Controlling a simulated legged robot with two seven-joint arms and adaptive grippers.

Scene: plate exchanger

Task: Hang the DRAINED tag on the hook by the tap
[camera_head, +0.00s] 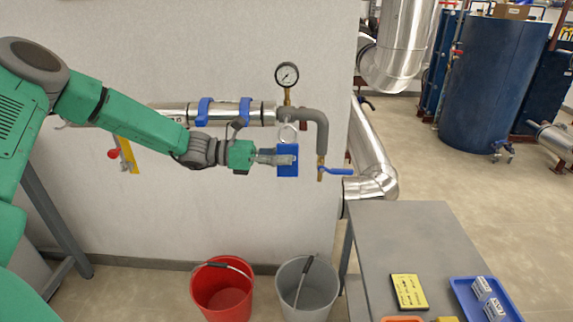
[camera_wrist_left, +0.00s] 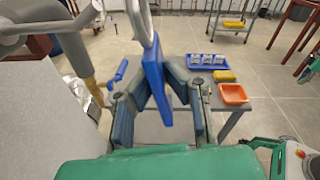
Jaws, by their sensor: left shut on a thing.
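My left gripper (camera_head: 277,159) is shut on a blue tag (camera_head: 288,172) and holds it upright in front of the wall, left of the tap. The tag also shows between the fingers in the left wrist view (camera_wrist_left: 158,92); its lettering is not readable. A pale ring (camera_head: 289,133) rises from the tag's top, just below the pipe under the gauge. The tap has a blue lever (camera_head: 336,171) and a brass outlet (camera_head: 320,172) below a grey pipe bend. I cannot make out the hook, nor whether the ring touches it. My right gripper is out of view.
A pressure gauge (camera_head: 287,75) stands above the pipe. A red bucket (camera_head: 222,295) and a grey bucket (camera_head: 305,296) stand below on the floor.

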